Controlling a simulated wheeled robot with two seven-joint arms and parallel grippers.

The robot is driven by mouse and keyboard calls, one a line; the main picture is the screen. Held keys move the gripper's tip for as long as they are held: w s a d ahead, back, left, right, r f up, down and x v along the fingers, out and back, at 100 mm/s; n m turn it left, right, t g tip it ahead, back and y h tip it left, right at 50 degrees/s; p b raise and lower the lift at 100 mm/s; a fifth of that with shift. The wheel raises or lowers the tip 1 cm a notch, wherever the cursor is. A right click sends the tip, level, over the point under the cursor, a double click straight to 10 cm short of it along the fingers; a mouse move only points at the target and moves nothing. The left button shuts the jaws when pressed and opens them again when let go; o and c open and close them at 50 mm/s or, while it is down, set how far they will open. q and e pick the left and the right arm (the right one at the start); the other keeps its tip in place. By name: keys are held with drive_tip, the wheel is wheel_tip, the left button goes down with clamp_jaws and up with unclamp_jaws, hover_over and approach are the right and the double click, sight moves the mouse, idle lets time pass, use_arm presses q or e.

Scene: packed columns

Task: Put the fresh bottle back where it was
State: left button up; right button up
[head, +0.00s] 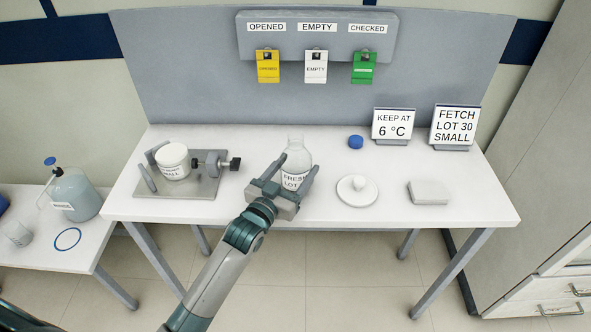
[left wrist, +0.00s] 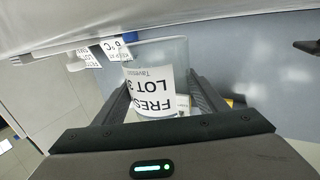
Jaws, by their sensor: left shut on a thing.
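The fresh bottle (head: 297,165) is clear glass with a white label reading "FRESH LOT"; its neck shows no cap. It is near the middle of the white table (head: 250,210). My left gripper (head: 284,180) is shut on its sides, one finger at each side. In the left wrist view the bottle (left wrist: 152,88) sits between both fingers of my gripper (left wrist: 165,95), its label tilted in the picture. I cannot tell whether its base touches the table. A blue cap (head: 356,142) lies to the right of the bottle. My right gripper is not in view.
A clamp stand (head: 200,187) holds a white-lidded jar (head: 173,162) at left. A white round dish with a knob (head: 358,190), a pale block (head: 428,192) and two signs, "KEEP AT 6 °C" (head: 393,125) and "FETCH LOT 30 SMALL" (head: 455,126), are at right. Coloured tags (head: 316,68) hang behind.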

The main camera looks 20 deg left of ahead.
use_arm(q)
drive_tip(key=shift+f, duration=0.5)
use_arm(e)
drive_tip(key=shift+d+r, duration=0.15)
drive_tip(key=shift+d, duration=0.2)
use_arm(q)
drive_tip(key=shift+f, duration=0.15)
drive_tip(key=o, duration=1.5)
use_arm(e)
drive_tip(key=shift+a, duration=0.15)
use_arm(q)
drive_tip(key=shift+s, duration=0.1)
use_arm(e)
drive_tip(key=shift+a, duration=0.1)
